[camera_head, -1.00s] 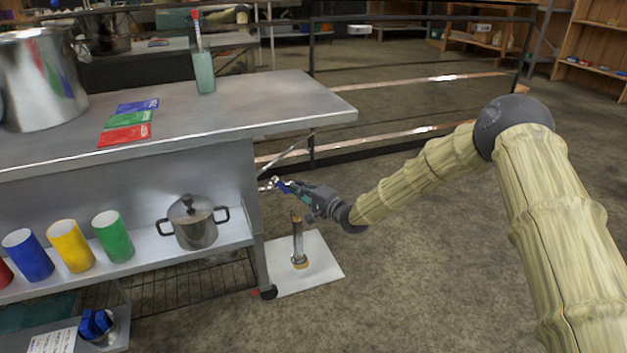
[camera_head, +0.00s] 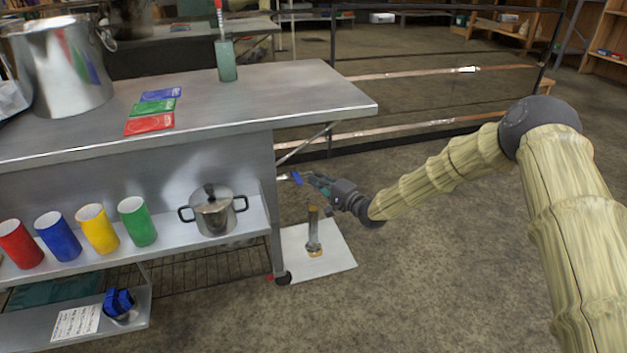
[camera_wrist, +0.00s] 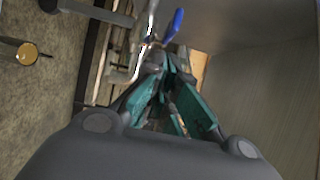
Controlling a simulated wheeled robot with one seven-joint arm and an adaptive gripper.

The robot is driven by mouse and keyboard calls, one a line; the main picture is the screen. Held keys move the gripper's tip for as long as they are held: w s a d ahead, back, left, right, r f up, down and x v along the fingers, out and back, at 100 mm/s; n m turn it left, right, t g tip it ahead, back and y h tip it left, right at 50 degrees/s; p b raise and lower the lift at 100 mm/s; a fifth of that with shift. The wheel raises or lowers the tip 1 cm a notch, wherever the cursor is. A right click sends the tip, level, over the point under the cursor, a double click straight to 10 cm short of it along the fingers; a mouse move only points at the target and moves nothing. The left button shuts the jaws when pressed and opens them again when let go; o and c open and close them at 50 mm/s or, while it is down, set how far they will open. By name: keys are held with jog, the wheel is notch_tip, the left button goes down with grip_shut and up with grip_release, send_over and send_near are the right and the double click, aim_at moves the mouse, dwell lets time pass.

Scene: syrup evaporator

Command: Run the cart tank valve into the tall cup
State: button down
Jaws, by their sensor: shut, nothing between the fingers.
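The cart's tank (camera_head: 62,68) is a large steel pot at the upper left on the cart top. A metal valve spout with a blue handle (camera_head: 296,177) sticks out at the cart's right end. The handle also shows in the wrist view (camera_wrist: 174,24), beside the metal pipe (camera_wrist: 145,52). My gripper (camera_head: 313,179) is shut and empty, just right of the handle; I cannot tell whether it touches. Its teal fingers show in the wrist view (camera_wrist: 166,85). A slim tall metal cup (camera_head: 313,236) stands upright on a white mat below the valve and gripper; its contents cannot be made out.
The steel cart (camera_head: 300,92) fills the left. Its shelf holds a lidded pot (camera_head: 213,212) and red, blue, yellow and green cups (camera_head: 137,222). The white mat (camera_head: 337,258) lies by the cart's wheel (camera_head: 283,278). A dark railing (camera_head: 400,133) runs behind. Floor at right is open.

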jog(key=p+v, duration=0.4)
jog(key=v, duration=0.7)
jog(key=s+d+f+n+g+h, duration=0.1)
jog(key=s+d+f+g+h, duration=0.15)
jog(key=s+f, duration=0.8)
jog(key=s+d+f+n+g+h, duration=0.2)
jog(key=s+f+h, duration=0.2)
jog(key=s+f, duration=0.7)
jog(key=s+d+f+n+g+h, duration=0.15)
jog(key=s+d, duration=0.35)
jog(key=s, duration=0.6)
jog(key=s+d+n+g+h, duration=0.25)
jog(key=s+d, duration=0.25)
jog(key=s, duration=0.5)
jog(key=s+d+f+n+g+h, duration=0.1)
jog(key=s+d+g+h, duration=0.3)
jog(key=s, duration=0.7)
notch_tip(320, 180, up, 38)
jog(key=s+d+y+p, duration=0.1)
jog(key=d+p, duration=0.1)
jog(key=p, duration=3.6)
